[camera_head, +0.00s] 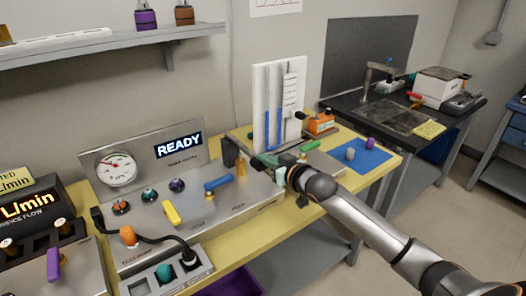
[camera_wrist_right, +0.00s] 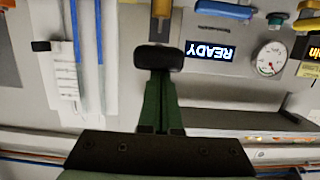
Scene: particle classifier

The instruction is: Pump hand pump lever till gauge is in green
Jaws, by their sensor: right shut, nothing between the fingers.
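The hand pump lever has a black grip (camera_head: 229,151) beside a brass post (camera_head: 241,166) at the right end of the grey panel. In the right wrist view the black grip (camera_wrist_right: 158,57) lies across the picture, right at my fingertips. My right gripper (camera_head: 256,158) is shut and empty, its green fingers (camera_wrist_right: 160,100) together and pointing at the grip; I cannot tell whether they touch it. The round white gauge (camera_head: 117,168) is at the panel's left; its needle is too small to read against a green zone. My left gripper is not in view.
A lit READY display (camera_head: 179,145) is right of the gauge. The panel carries a yellow lever (camera_head: 172,212), a blue lever (camera_head: 218,183) and small knobs. A white board with blue tubes (camera_head: 267,115) stands behind my gripper. An orange device (camera_head: 320,122) is farther right.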

